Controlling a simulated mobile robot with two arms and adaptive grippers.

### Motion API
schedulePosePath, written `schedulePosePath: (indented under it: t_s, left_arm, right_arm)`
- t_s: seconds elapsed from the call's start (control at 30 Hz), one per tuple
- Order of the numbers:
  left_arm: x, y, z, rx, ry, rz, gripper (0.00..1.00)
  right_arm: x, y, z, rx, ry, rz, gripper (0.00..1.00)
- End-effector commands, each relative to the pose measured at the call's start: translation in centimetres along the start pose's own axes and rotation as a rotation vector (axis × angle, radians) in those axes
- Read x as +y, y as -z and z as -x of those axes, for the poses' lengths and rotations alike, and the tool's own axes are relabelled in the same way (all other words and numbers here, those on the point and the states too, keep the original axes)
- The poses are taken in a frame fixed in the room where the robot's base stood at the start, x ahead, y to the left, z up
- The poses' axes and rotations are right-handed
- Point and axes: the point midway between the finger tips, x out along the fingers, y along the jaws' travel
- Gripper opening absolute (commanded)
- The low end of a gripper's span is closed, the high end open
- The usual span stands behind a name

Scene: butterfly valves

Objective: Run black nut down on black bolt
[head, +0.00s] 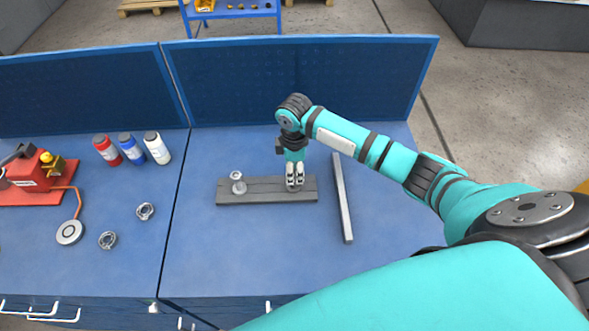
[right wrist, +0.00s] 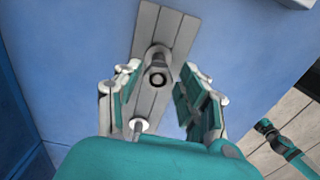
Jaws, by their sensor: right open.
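A grey board (head: 262,196) lies on the blue bench and carries two upright bolts. In the right wrist view, a thick grey ring with a dark round centre (right wrist: 157,79) stands between my fingers. It appears to be the black bolt with its nut, but I cannot separate the two. My right gripper (head: 295,185) points straight down over the board's right end and hides this spot in the head view. In the right wrist view, its fingers (right wrist: 156,98) are apart, one on each side of the bolt, with gaps visible. A pale silver bolt (head: 238,177) stands at the board's left end.
A long grey bar (head: 343,198) lies right of the board. Two metal rings (head: 145,211) (head: 108,240), several bottles (head: 131,148) and a red device (head: 35,180) are on the left bench. Blue panels (head: 300,80) close the back. A teal-and-black arm part (right wrist: 285,145) shows lower right.

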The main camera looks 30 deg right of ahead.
Motion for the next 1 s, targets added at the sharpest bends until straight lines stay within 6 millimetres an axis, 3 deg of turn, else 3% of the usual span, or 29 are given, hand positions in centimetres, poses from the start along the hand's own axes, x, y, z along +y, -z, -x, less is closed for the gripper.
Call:
schedulePosePath:
  t_s: [0.8,1.0]
  left_arm:
    - [0.02,-0.02,-0.46,0.0,0.0,0.0,0.56]
    - [0.03,-0.06,-0.82,0.0,0.0,0.0,0.56]
  right_arm:
    - [0.69,0.29,-0.07,-0.003,-0.001,1.408,0.41]
    - [0.78,0.36,-0.07,-0.003,0.0,1.691,0.41]
